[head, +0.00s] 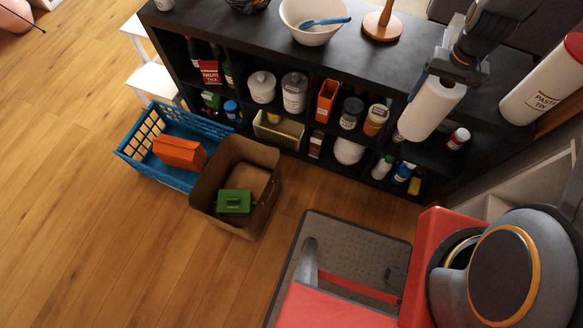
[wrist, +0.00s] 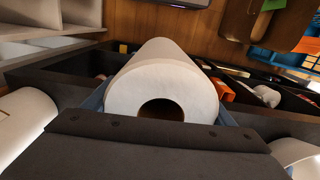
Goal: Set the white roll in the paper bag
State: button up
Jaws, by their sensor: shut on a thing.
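The white roll (head: 430,108) is held in my gripper (head: 455,72) at the right of the head view, in front of the shelf's upper edge. In the wrist view the roll (wrist: 162,90) fills the middle, its end with the dark core hole toward the camera. The jaws are shut on it, mostly hidden by the roll and wrist. The brown paper bag (head: 212,190) stands open on the floor at the lower left of the roll, well apart from it. A green box-like thing (head: 235,203) is in the bag. The bag also shows at the wrist view's upper right (wrist: 238,22).
A blue crate (head: 140,160) with an orange box (head: 180,152) stands left of the bag. The black shelf (head: 240,38) holds several jars and bottles; a white bowl (head: 305,38) and a wooden stand (head: 382,24) are on top. A pasta canister (head: 545,90) is right of my gripper.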

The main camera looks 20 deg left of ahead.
aim_at(253, 172)
jog(key=z, duration=0.85)
jog(key=k, duration=1.2)
jog(key=u, duration=1.85)
jog(key=i, duration=0.5)
jog(key=u, duration=0.05)
